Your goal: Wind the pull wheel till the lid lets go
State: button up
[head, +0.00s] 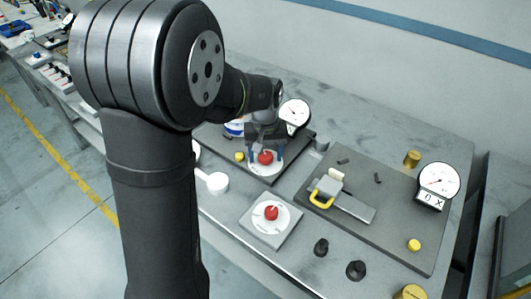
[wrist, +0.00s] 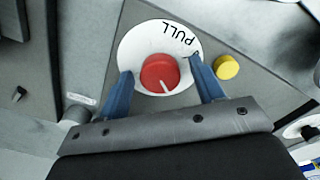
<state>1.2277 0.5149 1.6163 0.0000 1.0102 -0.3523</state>
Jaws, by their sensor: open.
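The pull wheel is a red knob (wrist: 160,73) with a white pointer line, on a white disc (wrist: 140,45) marked PULL. In the head view the red knob (head: 265,157) shows between the blue fingers of my gripper (head: 266,160). In the wrist view my gripper (wrist: 161,72) is open, one finger on each side of the knob, with gaps visible. I cannot tell how deep the fingertips reach. A grey block with a yellow handle (head: 322,200) sits on the right-hand plate; I cannot tell whether it is the lid.
A second red knob (head: 271,212) stands on a separate light plate in front. A yellow button (wrist: 228,67) is close to the right finger. A dial with a display (head: 438,181) stands at right, another dial (head: 295,113) behind my gripper. Black knobs (head: 356,270) stand near the front edge.

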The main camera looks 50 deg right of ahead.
aim_at(265, 155)
jog(key=shift+c, duration=0.4)
jog(key=c, duration=0.9)
jog(key=shift+m, duration=2.6)
jog(key=o, duration=1)
notch_tip(265, 155, up, 18)
jog(key=shift+f, duration=0.25)
jog(key=shift+f, duration=0.1)
notch_tip(265, 155, down, 17)
jog(key=shift+f, duration=0.15)
